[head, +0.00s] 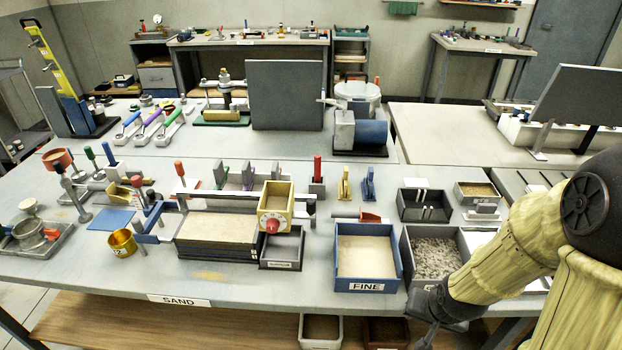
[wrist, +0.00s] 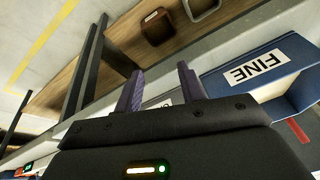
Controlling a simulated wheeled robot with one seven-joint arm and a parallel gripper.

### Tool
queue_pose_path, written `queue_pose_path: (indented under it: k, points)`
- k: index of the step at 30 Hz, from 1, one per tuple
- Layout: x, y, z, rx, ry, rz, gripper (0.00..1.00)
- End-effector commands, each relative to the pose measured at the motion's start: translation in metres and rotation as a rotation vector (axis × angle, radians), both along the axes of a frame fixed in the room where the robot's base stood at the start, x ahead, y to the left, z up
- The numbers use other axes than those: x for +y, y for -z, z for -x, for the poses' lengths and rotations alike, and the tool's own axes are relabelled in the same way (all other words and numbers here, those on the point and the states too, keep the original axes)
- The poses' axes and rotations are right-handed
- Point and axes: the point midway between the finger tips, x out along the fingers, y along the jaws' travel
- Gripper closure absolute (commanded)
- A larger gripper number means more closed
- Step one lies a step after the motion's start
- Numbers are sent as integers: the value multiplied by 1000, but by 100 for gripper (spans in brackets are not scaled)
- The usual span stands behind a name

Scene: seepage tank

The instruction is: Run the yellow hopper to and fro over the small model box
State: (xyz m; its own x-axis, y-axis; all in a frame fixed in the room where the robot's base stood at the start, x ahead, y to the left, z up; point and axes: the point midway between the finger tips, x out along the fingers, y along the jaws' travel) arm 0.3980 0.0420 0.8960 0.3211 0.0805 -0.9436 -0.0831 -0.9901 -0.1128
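The yellow hopper (head: 276,203), with a round red knob on its front and pale sand inside, stands at the right end of the small model box. The small model box (head: 215,250) is filled with level sand, shows dark layered sides and has rails along it. A small grey tray (head: 282,247) sits just below the hopper. My gripper is low at the table's front right edge, well right of the hopper. In the wrist view, its two purple fingers (wrist: 159,72) stand apart with nothing between them. The hopper is not in the wrist view.
A blue FINE bin (head: 366,285) of sand stands right of the hopper, with a grey gravel bin (head: 437,258) beside it. A brass cup (head: 122,243) stands left of the model box. Colored upright tools (head: 317,177) stand behind. The front table strip is clear.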

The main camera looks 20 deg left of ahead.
Motion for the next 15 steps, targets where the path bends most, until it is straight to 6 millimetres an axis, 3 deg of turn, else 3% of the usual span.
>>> queue_pose_path:
  k: [1,6,11,15]
  points:
    - [4,-21,-2,0,6,-15,61]
    - [20,-46,-8,-15,28,-74,61]
    - [42,-64,-13,-26,61,-160,61]
    - [71,-69,-16,-28,112,-290,61]
